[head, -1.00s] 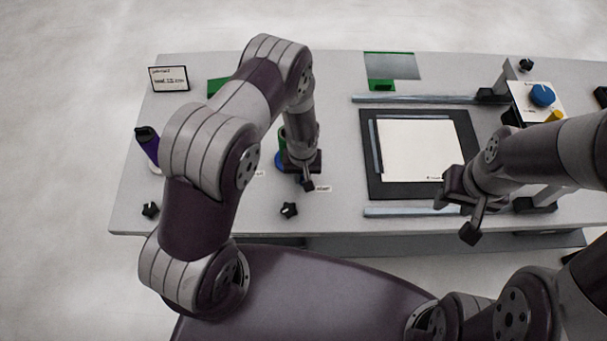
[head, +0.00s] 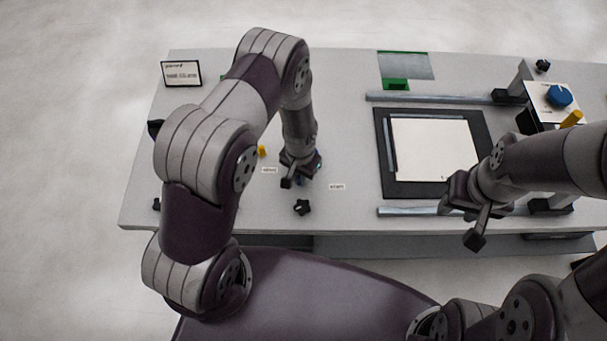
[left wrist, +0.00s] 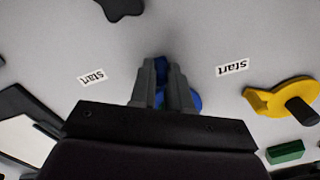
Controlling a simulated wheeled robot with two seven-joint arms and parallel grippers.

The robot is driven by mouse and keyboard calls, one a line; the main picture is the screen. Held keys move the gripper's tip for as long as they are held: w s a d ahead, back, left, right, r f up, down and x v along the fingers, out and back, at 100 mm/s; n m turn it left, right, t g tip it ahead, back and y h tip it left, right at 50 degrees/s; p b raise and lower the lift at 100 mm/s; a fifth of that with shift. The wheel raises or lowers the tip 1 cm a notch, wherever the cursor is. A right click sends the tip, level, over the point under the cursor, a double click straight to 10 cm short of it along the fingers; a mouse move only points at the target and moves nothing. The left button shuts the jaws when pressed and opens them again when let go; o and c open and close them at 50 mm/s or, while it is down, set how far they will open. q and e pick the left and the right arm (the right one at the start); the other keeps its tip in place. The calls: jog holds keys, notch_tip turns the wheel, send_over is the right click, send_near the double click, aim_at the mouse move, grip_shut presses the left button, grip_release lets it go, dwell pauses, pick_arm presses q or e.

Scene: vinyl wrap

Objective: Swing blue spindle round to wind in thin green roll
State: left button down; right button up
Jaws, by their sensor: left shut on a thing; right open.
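My left gripper (head: 298,174) is low over the table, left of the white sheet. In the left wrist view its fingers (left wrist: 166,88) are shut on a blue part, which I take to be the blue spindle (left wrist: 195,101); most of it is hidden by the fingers. A yellow piece (left wrist: 283,99) with a black knob lies to the right there, and shows in the head view (head: 262,151). I cannot make out the thin green roll; the left arm covers that area in the head view. My right gripper (head: 468,222) is open and empty at the table's right front.
A dark frame (head: 385,185) with a white sheet (head: 435,150) lies right of the left gripper. A black star knob (head: 302,207) is in front. A panel with a blue knob (head: 559,96) stands at the right. A small sign (head: 181,74) stands back left.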

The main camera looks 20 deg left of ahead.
aim_at(275, 165)
pick_arm(q)
jog(key=shift+w+a+r+m+b, duration=0.1)
jog(key=shift+w+a+m+b, duration=0.1)
jog(key=shift+a+m, duration=0.45)
jog(key=shift+w+a+r+m+b, duration=0.1)
jog(key=shift+a+m+b, duration=0.1)
jog(key=shift+a+m, duration=0.45)
jog(key=shift+w+a+m+b, duration=0.1)
jog(key=shift+a+m+b, duration=0.2)
jog(key=shift+a+m, duration=0.55)
jog(key=shift+w+a+m+b, duration=0.1)
jog(key=shift+a+m+b, duration=0.2)
jog(key=shift+m, duration=0.95)
jog(key=shift+w+a+m+b, duration=0.25)
jog(key=shift+a+m, duration=0.25)
jog(key=shift+m, duration=0.2)
jog(key=shift+w+a+m+b, duration=0.25)
jog(key=shift+a+m, duration=0.2)
jog(key=shift+m, duration=0.25)
jog(key=shift+w+a+f+m+b, duration=0.1)
jog(key=shift+w+a+m+b, duration=0.25)
jog(key=shift+m, duration=0.35)
jog(key=shift+w+a+m+b, duration=0.2)
jog(key=shift+a+m, duration=0.15)
jog(key=shift+m, duration=0.35)
jog(key=shift+w+a, duration=0.35)
jog(key=shift+w, duration=0.05)
jog(key=c, duration=1.1)
grip_release()
jog(key=shift+s, duration=0.15)
